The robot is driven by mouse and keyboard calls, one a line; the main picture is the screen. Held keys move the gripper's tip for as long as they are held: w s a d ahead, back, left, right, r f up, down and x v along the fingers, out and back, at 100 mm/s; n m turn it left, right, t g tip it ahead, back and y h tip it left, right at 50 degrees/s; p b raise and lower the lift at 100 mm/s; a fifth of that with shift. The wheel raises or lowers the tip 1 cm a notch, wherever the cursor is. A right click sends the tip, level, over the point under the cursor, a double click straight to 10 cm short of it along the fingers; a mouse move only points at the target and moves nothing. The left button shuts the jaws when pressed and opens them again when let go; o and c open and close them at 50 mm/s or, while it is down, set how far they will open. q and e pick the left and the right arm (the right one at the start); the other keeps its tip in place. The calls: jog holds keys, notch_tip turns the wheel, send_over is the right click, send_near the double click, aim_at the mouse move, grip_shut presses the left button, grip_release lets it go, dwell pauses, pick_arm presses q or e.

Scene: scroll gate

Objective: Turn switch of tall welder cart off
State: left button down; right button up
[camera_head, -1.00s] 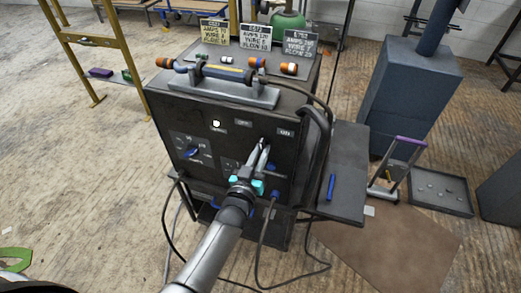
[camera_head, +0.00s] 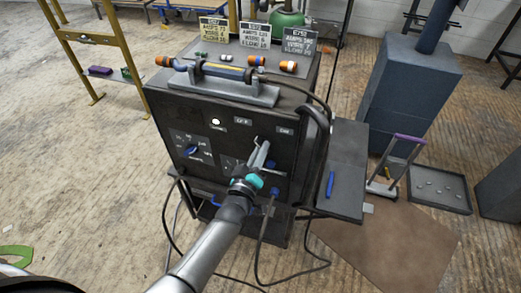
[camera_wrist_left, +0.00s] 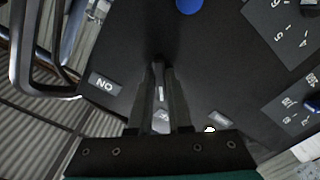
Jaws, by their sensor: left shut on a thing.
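The tall black welder cart (camera_head: 225,150) stands in the middle of the head view. Its front panel has an OFF label (camera_head: 243,121) to the left and an ON label (camera_head: 285,131) to the right. My left gripper (camera_head: 262,152) is at the panel, below and between these labels. The switch lever (camera_head: 257,139) shows just beyond its fingertips. In the left wrist view the fingers (camera_wrist_left: 160,85) are shut on the switch, which they mostly hide. The ON label (camera_wrist_left: 103,84) is on the left there. My right gripper is not in view.
A blue knob (camera_head: 191,151) is left on the panel, with a white lamp (camera_head: 216,122) above it. A side shelf (camera_head: 342,175) with a blue marker juts out right. Cables hang below the panel. A torch lies on the cart's top.

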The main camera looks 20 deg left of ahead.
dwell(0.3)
pick_arm(q)
jog(key=c, duration=0.8)
grip_release()
jog(key=shift+c, duration=0.2)
jog(key=s+p, duration=0.2)
jog(key=s, duration=1.3)
jog(key=shift+s+a, duration=0.15)
jog(key=shift+a, duration=0.1)
